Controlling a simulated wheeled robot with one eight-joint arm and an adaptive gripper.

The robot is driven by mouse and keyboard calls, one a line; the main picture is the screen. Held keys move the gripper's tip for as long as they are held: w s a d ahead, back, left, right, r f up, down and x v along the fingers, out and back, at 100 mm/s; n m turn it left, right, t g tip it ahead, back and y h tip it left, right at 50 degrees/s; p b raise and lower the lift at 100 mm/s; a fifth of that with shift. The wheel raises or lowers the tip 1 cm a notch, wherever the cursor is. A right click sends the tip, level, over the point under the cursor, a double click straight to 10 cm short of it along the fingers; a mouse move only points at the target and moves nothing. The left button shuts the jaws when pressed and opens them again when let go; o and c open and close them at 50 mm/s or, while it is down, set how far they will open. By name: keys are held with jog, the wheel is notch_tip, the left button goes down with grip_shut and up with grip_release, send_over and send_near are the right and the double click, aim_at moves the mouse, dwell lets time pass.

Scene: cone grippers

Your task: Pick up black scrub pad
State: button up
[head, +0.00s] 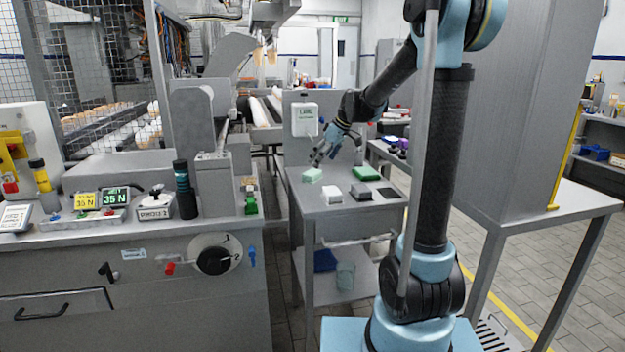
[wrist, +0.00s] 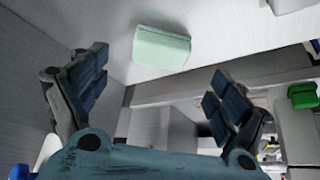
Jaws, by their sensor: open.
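The black scrub pad (head: 361,191) lies flat on the grey cart top (head: 318,210), near its middle right, between a white block and another dark pad. My gripper (head: 318,158) is above the cart's back left, over a pale green block (head: 312,174), away from the black pad. In the wrist view the gripper's fingers (wrist: 158,68) are spread wide with nothing between them, and the pale green block (wrist: 161,48) shows beyond the fingertips. I do not see the black pad in the wrist view.
A white block (head: 332,195) sits left of the black pad, a dark grey pad (head: 388,193) right of it, and a green pad (head: 365,173) behind it. A grey machine console (head: 140,235) stands left of the cart. The cart's front left is clear.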

aim_at(313, 172)
jog(key=shift+x, duration=3.6)
jog(key=c, duration=1)
jog(key=shift+o, duration=0.2)
jog(key=shift+r, duration=0.1)
jog(key=shift+s+r, duration=0.15)
jog(key=shift+r, duration=0.1)
notch_tip(313, 172, up, 6)
jog(key=shift+r, duration=0.2)
jog(key=s+d, duration=0.1)
jog(key=s, duration=0.5)
jog(key=s+d, duration=0.2)
jog(key=s, duration=0.4)
jog(key=s+d, duration=0.2)
jog(key=s, duration=0.5)
jog(key=shift+d, duration=0.2)
jog(key=shift+o, duration=0.2)
